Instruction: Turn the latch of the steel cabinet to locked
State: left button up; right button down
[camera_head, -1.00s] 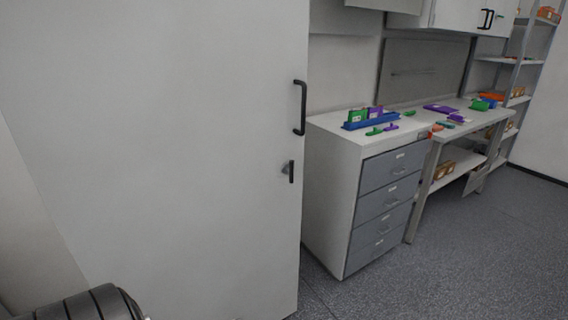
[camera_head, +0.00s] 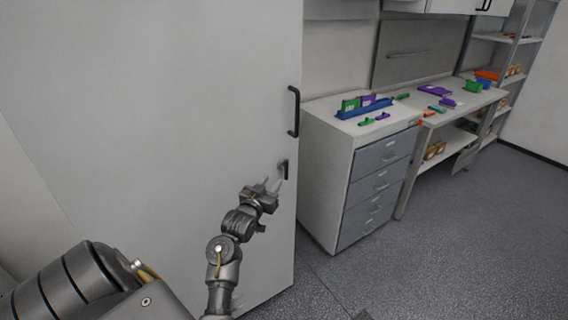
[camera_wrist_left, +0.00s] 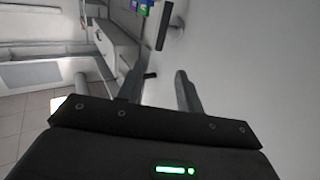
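The steel cabinet (camera_head: 150,110) is a tall pale door filling the left of the head view, and it looks shut. Its latch (camera_head: 285,170) is a small dark lever on a grey base near the door's right edge, roughly upright, below the black handle (camera_head: 294,111). My left gripper (camera_head: 271,185) is just below and left of the latch, its fingers apart. In the left wrist view the open fingers (camera_wrist_left: 158,80) point toward the door, with the small dark latch (camera_wrist_left: 151,75) seen between them. I cannot tell whether they touch it. My right gripper is not in view.
A drawer unit (camera_head: 335,190) stands right of the cabinet, with a blue rack (camera_head: 364,109) and coloured items on top. A workbench (camera_head: 455,111) and a shelf rack (camera_head: 517,55) stand farther right. The floor (camera_head: 440,240) in front is clear.

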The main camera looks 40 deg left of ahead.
aim_at(286, 164)
pick_arm(q)
jog(key=p+x, duration=0.2)
jog(key=x, duration=0.8)
jog(key=shift+w+a+f+p, duration=0.1)
jog(key=shift+w+p, duration=0.25)
grip_shut()
